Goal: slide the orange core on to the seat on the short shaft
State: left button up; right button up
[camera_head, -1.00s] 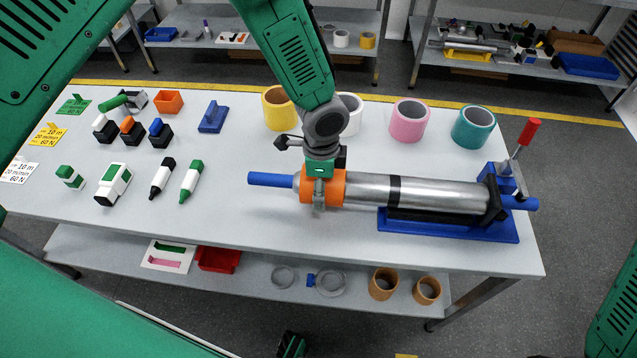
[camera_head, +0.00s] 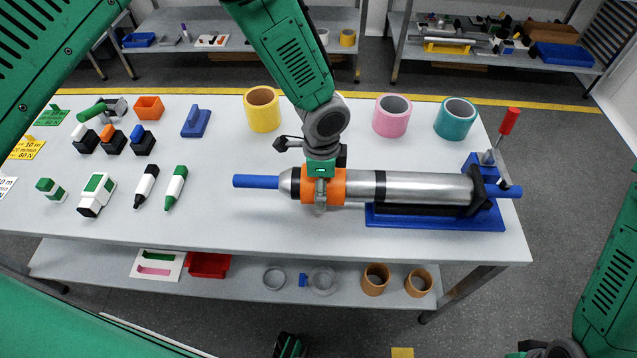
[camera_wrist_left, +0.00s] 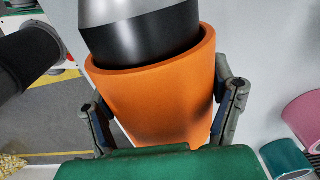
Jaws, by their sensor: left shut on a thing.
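The orange core (camera_head: 338,187) sits around the silver shaft (camera_head: 430,187), near the shaft's left end. A black band (camera_head: 296,182) shows just left of the core, and another black band (camera_head: 380,185) lies further right, apart from it. A blue rod (camera_head: 256,181) sticks out of the shaft's left end. My left gripper (camera_head: 321,200) is shut on the core from above. In the left wrist view its fingers (camera_wrist_left: 166,112) flank the orange core (camera_wrist_left: 155,95), and the shaft's dark band (camera_wrist_left: 150,48) enters the core's open end.
A blue stand (camera_head: 420,217) with a red-handled clamp (camera_head: 509,121) holds the shaft's right end. Yellow (camera_head: 262,112), pink (camera_head: 391,118) and teal (camera_head: 455,121) cores stand behind. The table front is clear.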

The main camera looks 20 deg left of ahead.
aim_at(356, 187)
pick_arm(q)
jog(key=shift+w+d, duration=0.2)
jog(key=shift+d, duration=0.5)
jog(key=shift+w+d, duration=0.15)
jog(key=shift+d, duration=0.55)
jog(key=shift+w+d, duration=0.1)
jog(key=shift+d, duration=0.25)
jog(key=shift+w+d+b, duration=0.2)
jog(key=shift+d, duration=0.65)
jog(key=shift+w+d+b, duration=0.15)
jog(key=shift+w+d, duration=0.05)
jog(key=shift+d, duration=0.65)
jog(key=o, duration=1.3)
jog(key=shift+d+r, duration=0.1)
